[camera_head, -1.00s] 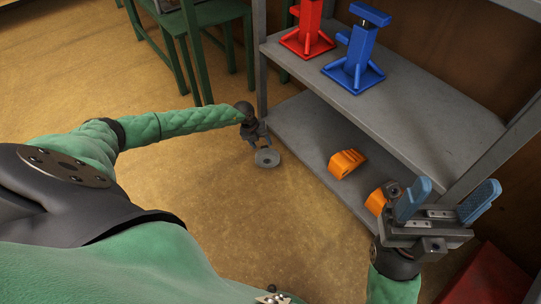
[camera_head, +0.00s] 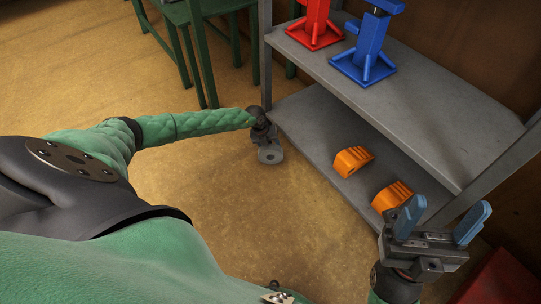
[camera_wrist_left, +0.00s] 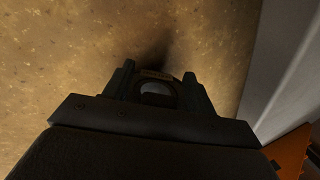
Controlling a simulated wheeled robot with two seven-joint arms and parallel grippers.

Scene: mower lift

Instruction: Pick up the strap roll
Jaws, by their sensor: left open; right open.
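The strap roll (camera_head: 270,156) is a small grey ring with a dark centre, low by the floor in front of the shelf. My left gripper (camera_head: 265,143) points down at it, open, with its fingertips right at the roll. In the left wrist view the roll (camera_wrist_left: 157,89) shows as a pale round shape between the two open fingers (camera_wrist_left: 157,84), partly hidden by the gripper body. I cannot tell whether the fingers touch it. My right gripper (camera_head: 441,222) is open and empty, pointing up at the lower right.
A grey two-level shelf (camera_head: 440,140) stands at the right. Two orange blocks (camera_head: 352,161) lie on its lower board; a red stand (camera_head: 315,30) and a blue stand (camera_head: 364,62) are on the upper one. Floor (camera_head: 265,220) is clear. A green chair (camera_head: 205,50) stands behind.

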